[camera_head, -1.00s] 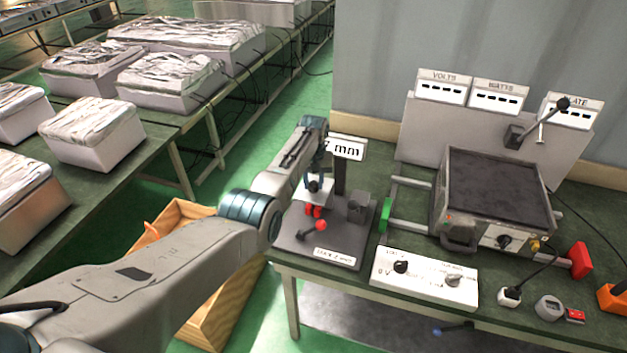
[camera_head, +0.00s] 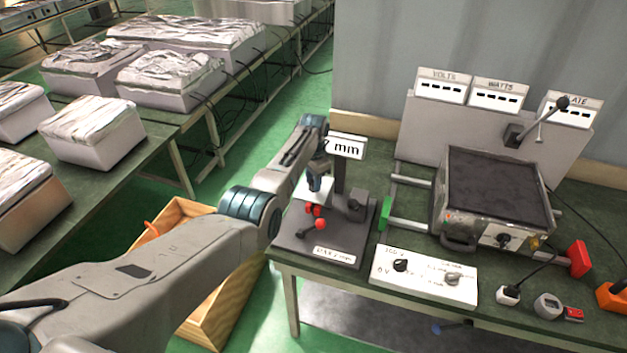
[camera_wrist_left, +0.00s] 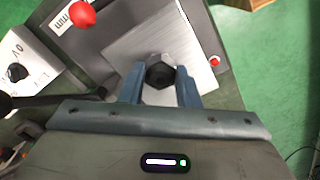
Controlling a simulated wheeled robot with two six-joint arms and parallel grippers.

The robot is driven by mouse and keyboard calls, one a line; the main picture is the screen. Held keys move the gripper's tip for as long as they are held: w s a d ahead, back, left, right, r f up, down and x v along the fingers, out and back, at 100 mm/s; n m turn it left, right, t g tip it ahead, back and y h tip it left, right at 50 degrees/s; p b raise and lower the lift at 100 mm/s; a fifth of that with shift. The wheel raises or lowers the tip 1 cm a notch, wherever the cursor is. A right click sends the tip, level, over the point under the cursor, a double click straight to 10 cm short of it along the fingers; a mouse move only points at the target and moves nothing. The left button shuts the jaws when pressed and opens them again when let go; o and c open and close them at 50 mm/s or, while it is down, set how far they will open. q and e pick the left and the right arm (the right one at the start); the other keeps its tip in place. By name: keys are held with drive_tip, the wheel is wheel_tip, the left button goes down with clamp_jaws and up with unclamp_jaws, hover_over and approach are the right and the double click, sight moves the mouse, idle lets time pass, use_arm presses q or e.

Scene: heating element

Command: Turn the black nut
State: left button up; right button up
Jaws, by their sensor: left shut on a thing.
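The black nut (camera_wrist_left: 160,74) sits on a pale square metal plate (camera_wrist_left: 190,42) in the left wrist view. My left gripper (camera_wrist_left: 160,82) has its two blue fingers on either side of the nut and is shut on it. In the head view my left gripper (camera_head: 315,182) reaches down to the dark fixture (camera_head: 290,238) at the table's left end; one finger hides the nut there. My right gripper is not in view.
Red-knobbed levers (camera_head: 320,224) and a "mm" sign (camera_head: 347,147) stand close to the gripper. A white control box (camera_head: 425,279) and a dark-topped heater unit (camera_head: 495,190) are to the right. A wooden crate (camera_head: 205,320) is on the floor below.

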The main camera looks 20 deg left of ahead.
use_arm(q)
drive_tip(key=m, duration=0.5)
drive_tip(key=shift+w+r+m, duration=0.1)
drive_tip(key=shift+r+m, duration=0.1)
drive_tip(key=shift+m, duration=2.4)
drive_tip(key=o, duration=0.9)
drive_tip(key=shift+o, duration=0.4)
drive_tip(key=shift+f, duration=0.1)
